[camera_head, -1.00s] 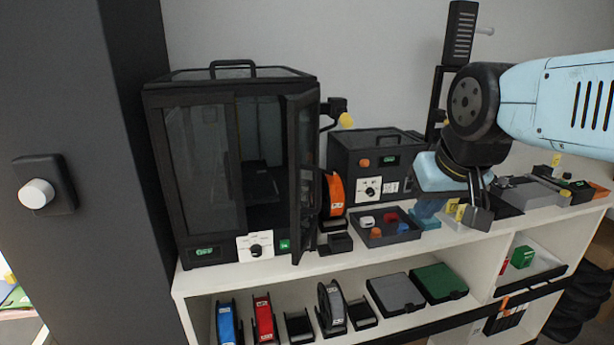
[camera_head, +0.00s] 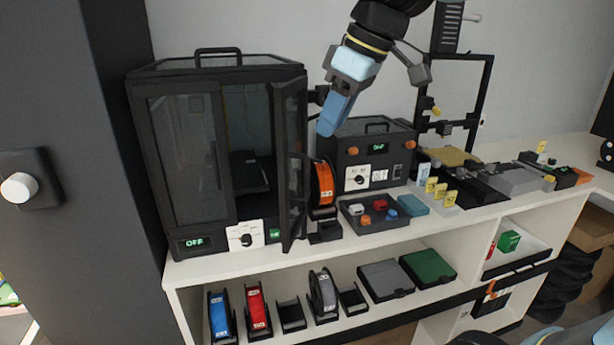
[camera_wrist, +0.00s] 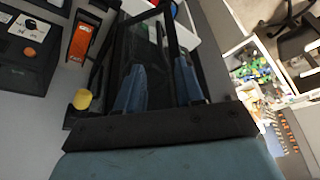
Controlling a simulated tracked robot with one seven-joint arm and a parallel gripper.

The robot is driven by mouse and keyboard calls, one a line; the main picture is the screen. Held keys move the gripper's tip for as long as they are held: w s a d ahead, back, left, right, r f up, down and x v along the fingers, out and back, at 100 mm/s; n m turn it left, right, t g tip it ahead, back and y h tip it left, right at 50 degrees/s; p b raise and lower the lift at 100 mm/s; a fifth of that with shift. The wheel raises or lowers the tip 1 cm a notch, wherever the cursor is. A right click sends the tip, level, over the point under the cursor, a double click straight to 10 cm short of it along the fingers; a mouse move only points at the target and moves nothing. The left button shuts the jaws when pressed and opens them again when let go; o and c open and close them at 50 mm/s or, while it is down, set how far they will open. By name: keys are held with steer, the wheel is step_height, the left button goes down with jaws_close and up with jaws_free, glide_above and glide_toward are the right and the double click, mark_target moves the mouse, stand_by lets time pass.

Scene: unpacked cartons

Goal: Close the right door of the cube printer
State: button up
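The cube printer (camera_head: 200,70) is a large black enclosure on the left of the white shelf top. Its left door (camera_head: 190,160) is shut. Its right door (camera_head: 291,165), a dark glazed panel in a black frame, stands swung outward, leaving the right half of the front open. My gripper (camera_head: 330,122) hangs right of the printer, pointing down above the orange spool, apart from the door in the head view. In the wrist view my gripper (camera_wrist: 157,78) has its two blue fingers spread, with dark framed glazing seen beyond and between them.
An orange spool (camera_head: 322,184) on a holder stands close right of the open door. Behind it is a smaller black box (camera_head: 352,148) with a display. A tray (camera_head: 352,215) of small parts lies in front. Spools and closed boxes fill the shelf below.

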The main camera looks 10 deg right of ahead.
mark_target(308, 198)
steer(key=x, duration=1.3)
steer(key=shift+c, duration=0.2)
steer(key=shift+d, duration=0.1)
jaws_close()
